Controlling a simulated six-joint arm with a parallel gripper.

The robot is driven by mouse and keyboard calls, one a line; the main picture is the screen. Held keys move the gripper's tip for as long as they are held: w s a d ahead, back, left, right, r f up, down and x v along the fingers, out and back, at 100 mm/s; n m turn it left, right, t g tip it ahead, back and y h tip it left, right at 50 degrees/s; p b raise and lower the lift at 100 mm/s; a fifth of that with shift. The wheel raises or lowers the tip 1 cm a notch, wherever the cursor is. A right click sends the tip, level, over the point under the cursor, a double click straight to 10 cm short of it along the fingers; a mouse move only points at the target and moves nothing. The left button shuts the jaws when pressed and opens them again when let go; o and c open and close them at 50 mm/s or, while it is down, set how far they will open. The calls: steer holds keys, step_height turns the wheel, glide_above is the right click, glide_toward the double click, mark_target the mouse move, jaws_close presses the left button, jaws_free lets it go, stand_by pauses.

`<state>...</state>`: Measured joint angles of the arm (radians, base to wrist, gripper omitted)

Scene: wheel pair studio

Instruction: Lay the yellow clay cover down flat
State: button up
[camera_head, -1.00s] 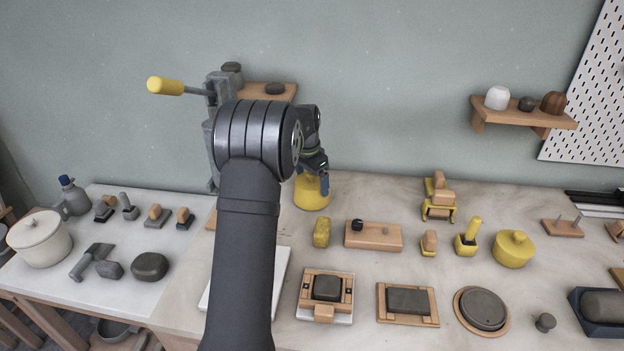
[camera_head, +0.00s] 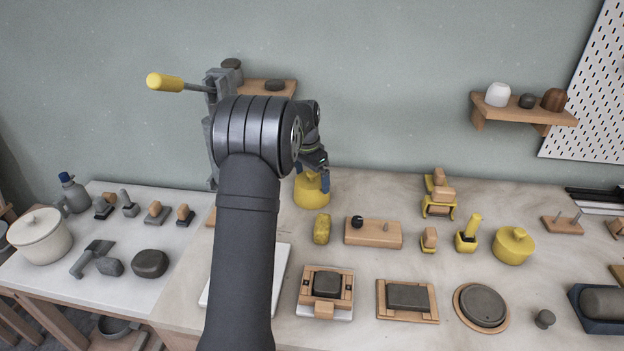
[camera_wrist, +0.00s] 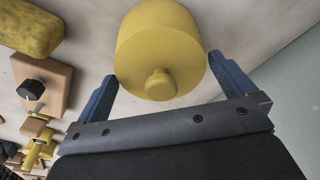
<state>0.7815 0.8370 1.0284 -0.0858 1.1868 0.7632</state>
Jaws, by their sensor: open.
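A yellow clay cover (camera_head: 311,194) with a round knob stands on the table near the wall, knob side up as far as I can see. It also shows in the wrist view (camera_wrist: 158,38), with its knob towards the camera. My gripper (camera_head: 312,183) is over it and open. In the wrist view the two blue fingers of my gripper (camera_wrist: 162,68) lie on either side of the cover. I cannot tell whether they touch it. A second yellow knobbed piece (camera_head: 514,247) sits at the right. My arm hides part of the table's left side.
Wooden boards with dark slabs (camera_head: 407,299) line the front. A yellow-handled lever press (camera_head: 212,100) rises behind my arm. Bare table lies right of the cover.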

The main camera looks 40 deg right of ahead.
step_height(320, 180, up, 16)
steer(key=a, duration=0.2)
stand_by(0.6)
steer(key=f, duration=0.5)
steer(key=d+f, duration=0.1)
steer(key=f, duration=0.5)
steer(key=d+f, duration=0.1)
steer(key=f, duration=0.5)
steer(key=shift+f, duration=0.15)
steer(key=shift+r, duration=0.25)
